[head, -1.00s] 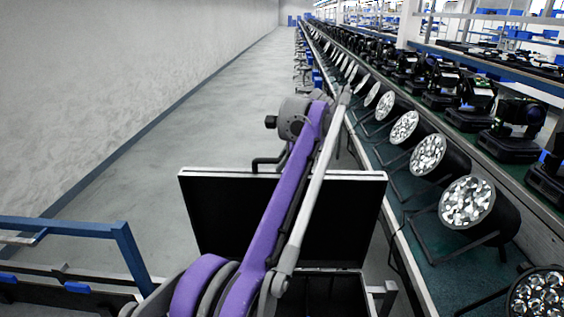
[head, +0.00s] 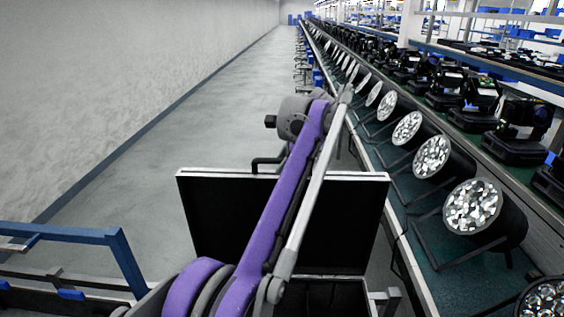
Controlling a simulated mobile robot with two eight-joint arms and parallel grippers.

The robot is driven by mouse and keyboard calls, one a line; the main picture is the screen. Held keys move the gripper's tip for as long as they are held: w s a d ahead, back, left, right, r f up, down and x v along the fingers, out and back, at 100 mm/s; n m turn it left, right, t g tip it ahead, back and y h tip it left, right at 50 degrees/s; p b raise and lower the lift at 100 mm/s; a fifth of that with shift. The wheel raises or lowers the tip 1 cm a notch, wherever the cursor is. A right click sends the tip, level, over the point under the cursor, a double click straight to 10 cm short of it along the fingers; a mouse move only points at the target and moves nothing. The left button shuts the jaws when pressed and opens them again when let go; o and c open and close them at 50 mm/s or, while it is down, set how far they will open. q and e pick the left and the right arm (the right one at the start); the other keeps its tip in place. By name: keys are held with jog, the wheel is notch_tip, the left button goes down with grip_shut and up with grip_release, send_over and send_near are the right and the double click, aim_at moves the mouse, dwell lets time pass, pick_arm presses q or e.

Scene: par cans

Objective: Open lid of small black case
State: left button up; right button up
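The small black case (head: 334,292) is at the bottom centre, with part of its dark, divided inside showing. Its lid (head: 345,220) stands raised at the back, a black panel with a pale metal rim. My purple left arm crosses in front of the case and lid and hides part of both. My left gripper (head: 262,163) shows as a small dark part at the lid's top edge, left of the arm. Its fingertips are mostly hidden, and I cannot tell whether it touches the lid. My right gripper is out of view.
A long green bench (head: 425,235) with a row of par cans (head: 485,208) runs along the right. A blue rail frame (head: 70,233) stands at the lower left.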

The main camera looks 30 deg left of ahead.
pick_arm(q)
jog(key=shift+o, duration=0.7)
jog(key=shift+r, duration=0.1)
jog(key=p+v, duration=0.1)
jog(key=v, duration=0.9)
jog(key=shift+d+r, duration=0.15)
jog(key=shift+r, duration=0.15)
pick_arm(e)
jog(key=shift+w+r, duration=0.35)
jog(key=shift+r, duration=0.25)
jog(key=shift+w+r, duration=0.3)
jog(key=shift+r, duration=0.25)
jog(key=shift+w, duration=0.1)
